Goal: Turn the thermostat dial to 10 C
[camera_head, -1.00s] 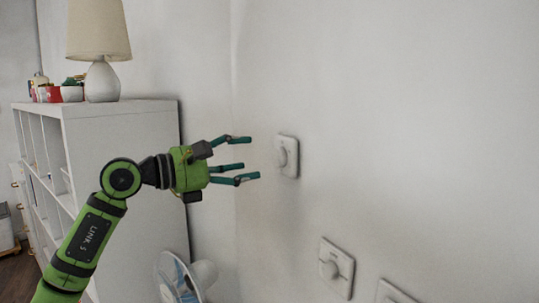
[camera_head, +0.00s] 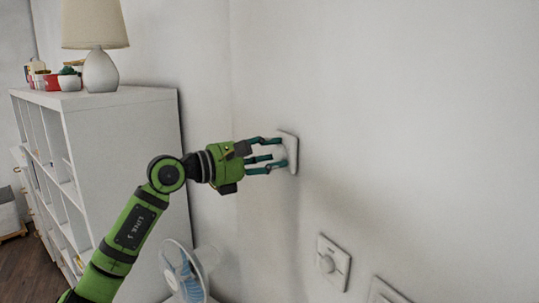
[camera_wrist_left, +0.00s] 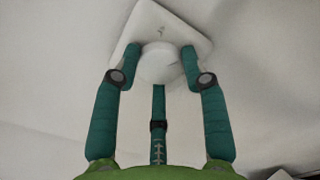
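The thermostat is a white square plate (camera_head: 292,148) on the wall with a round white dial, partly hidden behind my fingers in the head view. The left wrist view shows the dial (camera_wrist_left: 160,64) in front of its plate (camera_wrist_left: 160,25). A small dark mark shows on the plate, but I cannot read any temperature. My left gripper (camera_head: 276,154) is at the dial, with its teal fingers spread around it. In the left wrist view, one finger of the gripper (camera_wrist_left: 160,72) is on each side of the dial and the third is below it. I cannot tell whether they touch it. My right gripper is not in view.
A white shelf unit (camera_head: 125,140) stands left, with a lamp (camera_head: 99,70) on top. A fan (camera_head: 185,272) stands below my arm.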

